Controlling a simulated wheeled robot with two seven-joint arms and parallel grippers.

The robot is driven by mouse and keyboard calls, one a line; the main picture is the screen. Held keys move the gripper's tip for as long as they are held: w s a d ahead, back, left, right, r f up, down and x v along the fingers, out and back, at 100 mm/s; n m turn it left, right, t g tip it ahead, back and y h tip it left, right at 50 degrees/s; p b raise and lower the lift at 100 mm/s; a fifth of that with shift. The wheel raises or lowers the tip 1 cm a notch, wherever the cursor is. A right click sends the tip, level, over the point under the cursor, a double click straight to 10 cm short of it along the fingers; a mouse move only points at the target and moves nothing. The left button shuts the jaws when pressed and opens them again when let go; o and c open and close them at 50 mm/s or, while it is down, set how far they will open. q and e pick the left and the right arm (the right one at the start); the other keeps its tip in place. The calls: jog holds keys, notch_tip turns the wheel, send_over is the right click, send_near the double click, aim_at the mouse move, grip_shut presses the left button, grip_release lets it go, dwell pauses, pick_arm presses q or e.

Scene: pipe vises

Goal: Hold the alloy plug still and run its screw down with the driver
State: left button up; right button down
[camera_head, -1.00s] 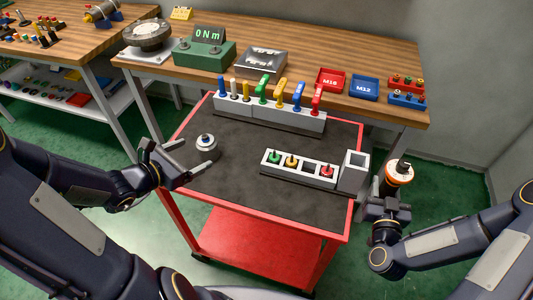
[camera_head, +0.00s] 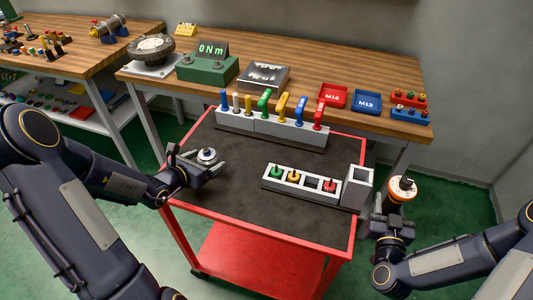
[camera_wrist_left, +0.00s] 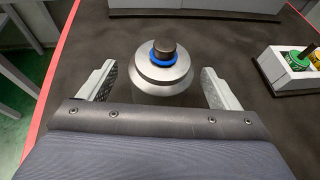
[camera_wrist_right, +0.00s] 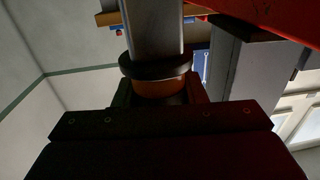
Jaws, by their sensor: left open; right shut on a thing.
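The alloy plug (camera_head: 207,156) stands on the left part of the cart's dark mat. It is a silvery round body with a blue ring and dark screw head on top, clear in the left wrist view (camera_wrist_left: 162,65). My left gripper (camera_head: 197,163) is open, with one finger on each side of the plug and a visible gap to each. My right gripper (camera_head: 393,212) is shut on the driver (camera_head: 401,189), an orange and white body with a dark top, held off the cart's right side. In the right wrist view the driver (camera_wrist_right: 155,70) shows as a grey shaft with a dark collar and orange band.
A grey block (camera_head: 300,183) with green, yellow and red bits and an empty slot stands mid-right, beside a grey holder (camera_head: 357,187). A rack of coloured-handled tools (camera_head: 270,126) lines the back. A torque box (camera_head: 207,65) reads 0 Nm. The mat's front is clear.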

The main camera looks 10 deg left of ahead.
pick_arm(q)
jog(key=shift+x, duration=0.95)
pick_arm(e)
jog(key=shift+r, duration=0.1)
pick_arm(q)
jog(key=c, duration=1.3)
pick_arm(e)
jog(key=shift+w, duration=0.1)
